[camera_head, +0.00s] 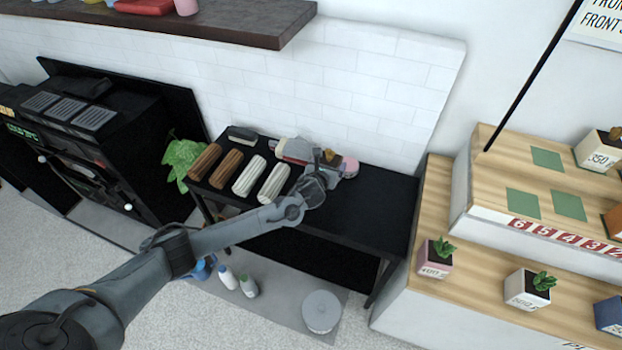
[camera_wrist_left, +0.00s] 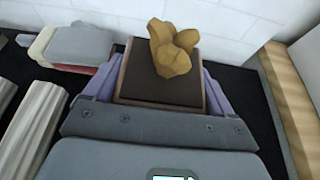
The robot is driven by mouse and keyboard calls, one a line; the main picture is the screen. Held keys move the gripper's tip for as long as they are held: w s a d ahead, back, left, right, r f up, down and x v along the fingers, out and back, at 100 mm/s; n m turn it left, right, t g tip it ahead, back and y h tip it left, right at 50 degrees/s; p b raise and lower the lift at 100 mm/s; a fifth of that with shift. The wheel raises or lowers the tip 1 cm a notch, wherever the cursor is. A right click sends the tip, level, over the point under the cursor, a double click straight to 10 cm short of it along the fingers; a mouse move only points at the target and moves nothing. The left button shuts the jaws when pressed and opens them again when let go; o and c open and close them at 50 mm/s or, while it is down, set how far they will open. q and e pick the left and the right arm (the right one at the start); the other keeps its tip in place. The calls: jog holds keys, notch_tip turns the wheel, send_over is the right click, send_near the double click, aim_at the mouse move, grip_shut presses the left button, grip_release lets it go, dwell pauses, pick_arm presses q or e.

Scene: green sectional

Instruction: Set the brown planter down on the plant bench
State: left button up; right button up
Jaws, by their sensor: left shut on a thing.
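My left gripper (camera_head: 322,171) is shut on the brown planter (camera_wrist_left: 150,92), a square pot with dark soil and a yellow-brown succulent. Its fingers grip two opposite sides in the left wrist view. In the head view only the plant top (camera_head: 329,155) shows clearly; the gripper hides most of the pot. It is over the back part of a black bench (camera_head: 385,190); I cannot tell whether the pot touches the top. A wooden tiered stand (camera_head: 430,210) with other potted plants is at right. The right gripper is not in view.
Brown rolls (camera_head: 236,165) and cream rolls (camera_head: 272,183) lie left of the gripper. A grey and red object (camera_head: 293,149) and a pink round item (camera_head: 350,166) are close by. The black bench's right part is clear. A tiled wall (camera_head: 330,80) stands behind.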

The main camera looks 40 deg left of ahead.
pick_arm(q)
jog(key=shift+s+a+f+b, duration=0.1)
jog(key=shift+s+a+f, duration=0.5)
jog(key=shift+f, duration=0.6)
jog(key=shift+s+a+f+b, duration=0.15)
jog(key=shift+s+a+f, duration=0.3)
jog(key=shift+a+f, duration=0.55)
jog(key=shift+s+a+f+b, duration=0.1)
jog(key=shift+s+a+f, duration=0.45)
jog(key=shift+f, duration=0.8)
jog(key=shift+w, duration=0.1)
jog(key=shift+f, duration=0.1)
jog(key=o, duration=1.1)
